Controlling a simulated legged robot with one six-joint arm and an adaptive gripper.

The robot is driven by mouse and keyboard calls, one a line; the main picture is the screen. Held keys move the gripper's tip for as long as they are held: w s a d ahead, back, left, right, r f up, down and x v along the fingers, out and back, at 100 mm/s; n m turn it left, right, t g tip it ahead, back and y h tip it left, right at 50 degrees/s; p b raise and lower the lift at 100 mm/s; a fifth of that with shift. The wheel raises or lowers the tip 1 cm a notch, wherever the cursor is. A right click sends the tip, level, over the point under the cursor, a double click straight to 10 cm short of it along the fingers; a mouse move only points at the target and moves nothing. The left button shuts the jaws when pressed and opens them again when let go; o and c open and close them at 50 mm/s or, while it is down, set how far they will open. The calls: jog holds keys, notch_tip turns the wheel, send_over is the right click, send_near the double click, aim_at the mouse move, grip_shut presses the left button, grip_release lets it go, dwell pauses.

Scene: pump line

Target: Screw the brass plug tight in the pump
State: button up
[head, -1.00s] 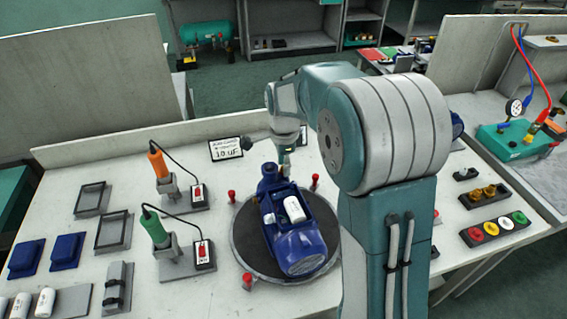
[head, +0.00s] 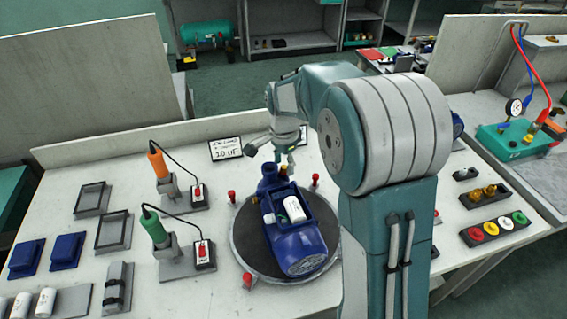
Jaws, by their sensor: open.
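The blue pump (head: 303,248) lies on a dark round turntable (head: 248,262). Its top box is open, with a white cylinder (head: 295,209) inside. Its narrow port end (head: 269,178) points to the back. I cannot make out a brass plug in the pump at this size. My gripper (head: 290,161) is open, just behind and above the port end, with the fingers pointing down and apart from the pump. Brass plugs (head: 484,192) sit in a dark holder on the right.
Red pegs (head: 232,196) stand around the turntable. Orange (head: 158,162) and green (head: 155,228) tools stand in holders to the left, with cables. Coloured caps (head: 495,229) lie in a right-hand tray. My arm hides the table right of the pump.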

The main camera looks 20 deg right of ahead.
jog(key=n, duration=0.3)
jog(key=shift+r, duration=0.1)
dwell(0.4)
grip_shut()
dwell(0.4)
jog(key=m, duration=0.3)
jog(key=shift+s+f+m, duration=0.1)
jog(key=shift+f+m, duration=0.1)
jog(key=shift+m, duration=1.6)
